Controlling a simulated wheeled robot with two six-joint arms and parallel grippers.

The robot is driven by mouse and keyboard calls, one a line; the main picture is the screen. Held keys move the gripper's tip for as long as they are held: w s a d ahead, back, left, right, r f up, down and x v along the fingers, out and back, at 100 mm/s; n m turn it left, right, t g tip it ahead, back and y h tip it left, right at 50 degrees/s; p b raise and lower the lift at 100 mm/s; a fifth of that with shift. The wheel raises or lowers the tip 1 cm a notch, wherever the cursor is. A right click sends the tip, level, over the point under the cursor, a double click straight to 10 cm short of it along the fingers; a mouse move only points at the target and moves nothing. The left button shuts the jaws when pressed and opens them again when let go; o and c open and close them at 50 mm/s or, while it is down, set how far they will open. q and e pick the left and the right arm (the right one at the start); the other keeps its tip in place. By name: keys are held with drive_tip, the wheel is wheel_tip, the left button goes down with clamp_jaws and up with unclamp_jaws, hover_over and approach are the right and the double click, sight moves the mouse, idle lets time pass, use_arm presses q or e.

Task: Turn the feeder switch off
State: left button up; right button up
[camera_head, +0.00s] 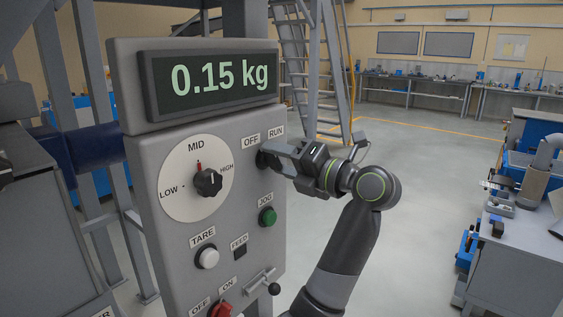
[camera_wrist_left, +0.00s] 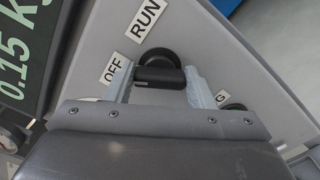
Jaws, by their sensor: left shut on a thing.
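The feeder switch is a black knob (camera_head: 262,158) under the OFF and RUN labels on the grey control panel (camera_head: 165,235). My left gripper (camera_head: 273,160) is shut on it, partly hiding it in the head view. In the left wrist view, the two pale fingers of my left gripper (camera_wrist_left: 160,88) stand on either side of the knob's black bar (camera_wrist_left: 160,76). One end of the bar lies toward the OFF label (camera_wrist_left: 115,68). The RUN label (camera_wrist_left: 146,19) is farther up in that view. My right gripper is not in view.
The panel's display (camera_head: 215,80) reads 0.15 kg. Open floor lies right of the panel.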

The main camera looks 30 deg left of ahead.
use_arm(q)
drive_tip(key=o, duration=1)
drive_tip(key=d+b, duration=0.1)
drive_tip(key=d, duration=0.4)
drive_tip(key=s+d+b, duration=0.1)
drive_tip(key=d, duration=0.5)
drive_tip(key=d+b, duration=0.2)
drive_tip(key=d, duration=0.4)
drive_tip(key=shift+s+d, duration=0.15)
drive_tip(key=shift+d, duration=0.05)
